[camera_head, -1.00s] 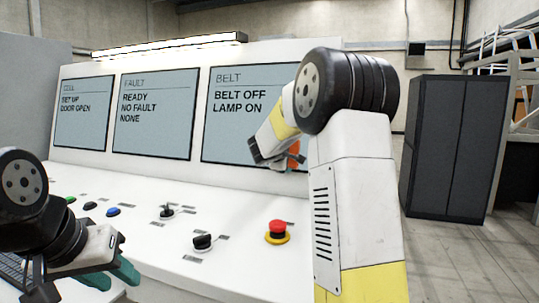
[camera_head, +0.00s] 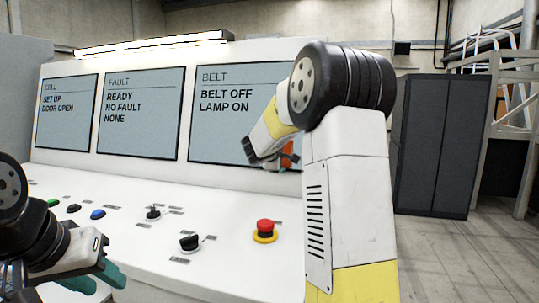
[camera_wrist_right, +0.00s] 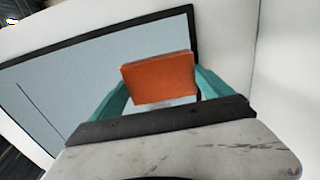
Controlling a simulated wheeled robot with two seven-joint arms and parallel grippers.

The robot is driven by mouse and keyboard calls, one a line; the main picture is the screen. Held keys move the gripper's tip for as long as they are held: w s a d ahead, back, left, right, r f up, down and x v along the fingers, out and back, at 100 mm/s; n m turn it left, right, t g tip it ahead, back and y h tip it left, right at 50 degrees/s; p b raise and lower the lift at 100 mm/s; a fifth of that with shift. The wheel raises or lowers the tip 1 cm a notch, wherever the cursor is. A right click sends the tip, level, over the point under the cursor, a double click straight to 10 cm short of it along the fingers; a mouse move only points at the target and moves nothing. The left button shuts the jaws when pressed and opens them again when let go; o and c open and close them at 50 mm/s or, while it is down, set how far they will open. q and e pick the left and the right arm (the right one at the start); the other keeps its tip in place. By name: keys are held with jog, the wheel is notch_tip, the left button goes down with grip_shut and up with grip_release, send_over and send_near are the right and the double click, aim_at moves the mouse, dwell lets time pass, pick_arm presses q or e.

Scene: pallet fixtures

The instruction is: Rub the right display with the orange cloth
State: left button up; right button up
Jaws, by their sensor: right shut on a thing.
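The right display (camera_head: 225,130), headed BELT, is a blue-grey screen in a dark frame on the sloped console. The orange cloth (camera_head: 287,155) is at its lower right part, partly hidden by my right gripper (camera_head: 278,158). In the right wrist view the cloth (camera_wrist_right: 160,78) is a flat orange block between the teal fingers of my right gripper (camera_wrist_right: 158,95), shut on it. Behind it is the display (camera_wrist_right: 75,85), near the frame's edge. I cannot tell whether cloth and screen touch. My left gripper (camera_head: 98,280) is empty at the lower left, its teal fingers apart.
Two more displays (camera_head: 66,112) (camera_head: 140,110) stand to the left. The console's desk (camera_head: 140,195) carries a red emergency button (camera_head: 265,230), a black knob (camera_head: 190,242), a switch and small coloured buttons. A dark cabinet (camera_head: 432,145) stands at right, with open floor before it.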

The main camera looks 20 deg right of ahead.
jog(key=w+a, duration=0.5)
jog(key=a, duration=0.3)
jog(key=shift+w, duration=0.25)
dwell(0.5)
jog(key=v, duration=0.6)
dwell(0.4)
jog(key=shift+s+a, duration=0.1)
jog(key=v, duration=0.2)
jog(key=shift+s+a+r, duration=0.15)
jog(key=shift+s, duration=0.2)
